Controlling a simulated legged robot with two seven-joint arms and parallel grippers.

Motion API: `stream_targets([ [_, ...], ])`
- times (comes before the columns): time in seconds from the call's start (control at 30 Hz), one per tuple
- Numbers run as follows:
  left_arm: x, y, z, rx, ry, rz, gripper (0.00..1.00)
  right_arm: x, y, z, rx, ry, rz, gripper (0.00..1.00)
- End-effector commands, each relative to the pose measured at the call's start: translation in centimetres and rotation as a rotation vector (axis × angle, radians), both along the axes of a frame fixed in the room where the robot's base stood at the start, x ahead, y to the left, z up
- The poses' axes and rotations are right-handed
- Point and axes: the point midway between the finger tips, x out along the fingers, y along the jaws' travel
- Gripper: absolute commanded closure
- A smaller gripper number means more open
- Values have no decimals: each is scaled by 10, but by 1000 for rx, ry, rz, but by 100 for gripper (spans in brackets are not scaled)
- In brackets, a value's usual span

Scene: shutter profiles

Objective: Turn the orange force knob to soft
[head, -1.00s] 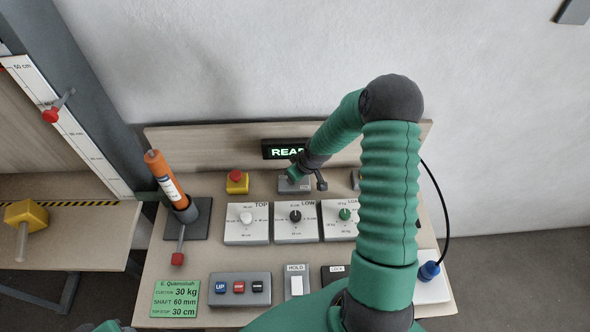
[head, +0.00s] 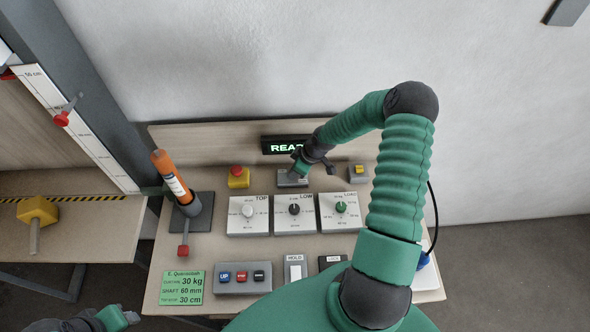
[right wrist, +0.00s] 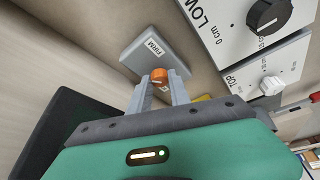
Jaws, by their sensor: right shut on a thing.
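The orange force knob (right wrist: 158,76) is on a small grey box (right wrist: 152,48) with a FIRM label, seen in the right wrist view. My right gripper (right wrist: 160,86) is shut on it, with one finger on each side. In the head view my right gripper (head: 299,172) is over the same grey box (head: 290,182) and hides the knob. I cannot tell which way the knob points. My left gripper (head: 117,318) is at the bottom left edge of the head view, away from the panel; its jaws are not clear.
A display (head: 284,145) reading "REA…" stands behind, partly covered by my arm. In front are the TOP (head: 248,215), LOW (head: 295,214) and LOAD (head: 341,212) dials. A red-topped yellow button (head: 238,178) and an orange cylinder (head: 171,177) are to the left.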

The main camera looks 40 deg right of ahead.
Motion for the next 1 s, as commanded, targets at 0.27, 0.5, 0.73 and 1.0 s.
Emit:
stream_targets([
  [0.27, 0, 0, 0, 0, 0, 0, 51, 3, -1, 1, -2, -8, -1, 65],
  [0.5, 0, 0, 0, 0, 0, 0, 51, 1, 0, 1, 0, -3, -2, 55],
  [0.73, 0, 0, -1, 0, 0, 0, 51, -3, -2, 9, -2, -4, -3, 55],
  [1.0, 0, 0, -6, 0, 0, 0, 51, -27, -13, 72, -4, -4, -6, 55],
])
